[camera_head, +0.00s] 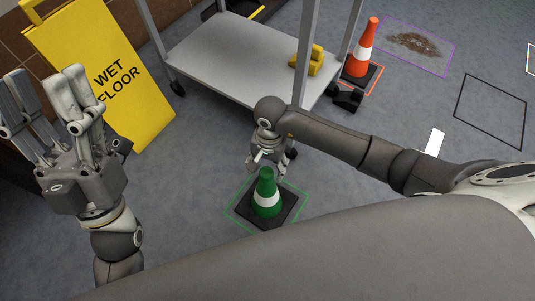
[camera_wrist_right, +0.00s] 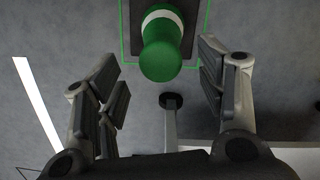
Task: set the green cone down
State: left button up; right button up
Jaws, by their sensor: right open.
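The green cone (camera_head: 267,196) with a white band stands upright on its dark square base on the floor, inside a green outline (camera_head: 236,210). My right gripper (camera_head: 268,162) is just above the cone's tip in the head view. In the right wrist view, its fingers are spread apart and the green cone (camera_wrist_right: 162,50) shows beyond and between them, with nothing gripped. My left gripper (camera_head: 45,98) is at the left with fingers spread, empty, near the yellow sign.
A yellow wet floor sign (camera_head: 105,75) stands at the left. A grey cart (camera_head: 225,65) with a yellow object (camera_head: 312,62) on it stands behind. An orange cone (camera_head: 362,52) stands in an orange outline. A black outline (camera_head: 492,112) on the right encloses bare floor.

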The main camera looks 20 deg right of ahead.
jog(key=r, duration=0.1)
jog(key=r+p, duration=0.1)
jog(key=r, duration=0.1)
jog(key=shift+w+d+r, duration=0.15)
jog(key=shift+w+r, duration=0.05)
jog(key=shift+r, duration=0.1)
pick_arm(q)
jog(key=w+d+f+g+y, duration=0.1)
jog(key=w+f+g, duration=0.2)
jog(key=w+g, duration=0.1)
jog(key=shift+w+f+y, duration=0.3)
jog(key=shift+w, duration=0.5)
pick_arm(e)
jog(key=shift+r, duration=0.5)
